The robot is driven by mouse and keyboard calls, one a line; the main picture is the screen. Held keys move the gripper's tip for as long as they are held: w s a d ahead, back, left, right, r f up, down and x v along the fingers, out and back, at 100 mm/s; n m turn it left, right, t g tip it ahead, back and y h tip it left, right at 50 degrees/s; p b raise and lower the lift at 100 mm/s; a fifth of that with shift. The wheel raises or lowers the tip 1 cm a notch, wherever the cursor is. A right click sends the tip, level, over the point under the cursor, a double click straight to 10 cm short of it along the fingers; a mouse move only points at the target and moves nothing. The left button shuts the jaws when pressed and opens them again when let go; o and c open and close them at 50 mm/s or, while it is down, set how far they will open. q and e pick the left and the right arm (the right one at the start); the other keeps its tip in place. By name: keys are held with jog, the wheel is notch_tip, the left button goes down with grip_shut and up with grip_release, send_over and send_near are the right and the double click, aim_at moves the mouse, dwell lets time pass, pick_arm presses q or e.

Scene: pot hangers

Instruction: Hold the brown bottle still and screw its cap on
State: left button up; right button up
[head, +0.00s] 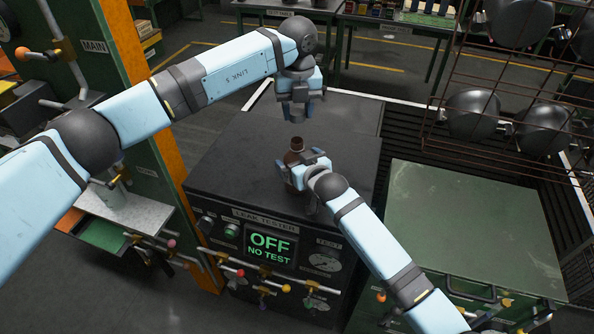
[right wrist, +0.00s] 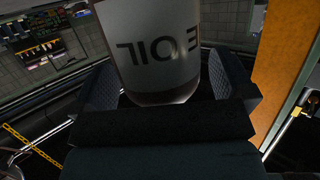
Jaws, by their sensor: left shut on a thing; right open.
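The brown bottle (head: 293,157) stands upright on the leak tester's dark top, its open neck facing up. My left gripper (head: 297,113) points down just above the neck, with a small gap between. It is shut on a small dark thing at its tips, which looks like the cap but is mostly hidden. My right gripper (head: 302,171) reaches around the bottle's body from the front right. In the right wrist view, the bottle (right wrist: 160,45) shows a pale label with upside-down "OIL" lettering. It stands between the spread fingers of my open right gripper (right wrist: 162,85).
The leak tester (head: 265,215) reads "OFF NO TEST" on its front. A green chest (head: 470,225) stands to the right. Dark pots (head: 475,112) hang on a wire rack at upper right. A green and orange post (head: 140,110) stands at left. The tester's top is otherwise clear.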

aim_at(297, 142)
jog(key=c, duration=1.3)
pick_arm(q)
jog(key=shift+f, duration=2.45)
jog(key=shift+f, duration=0.15)
jog(key=shift+f, duration=0.75)
jog(key=shift+f, duration=0.6)
